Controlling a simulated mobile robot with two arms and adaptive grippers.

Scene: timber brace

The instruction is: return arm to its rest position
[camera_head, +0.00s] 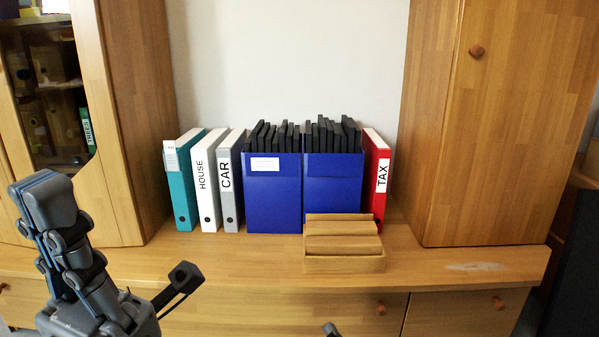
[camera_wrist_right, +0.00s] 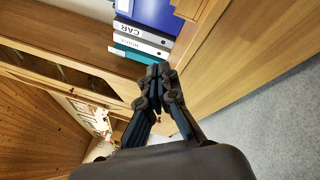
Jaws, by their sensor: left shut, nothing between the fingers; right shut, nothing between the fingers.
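A small grey tip at the bottom edge of the head view is too cut off to identify.
On the wooden counter (camera_head: 440,262) stand a teal binder (camera_head: 186,190), white HOUSE binder (camera_head: 207,190), grey CAR binder (camera_head: 230,190), two blue boxes (camera_head: 273,205) of black folders, a red TAX binder (camera_head: 376,190) and a wooden tray (camera_head: 345,264). The counter's right end is clear.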

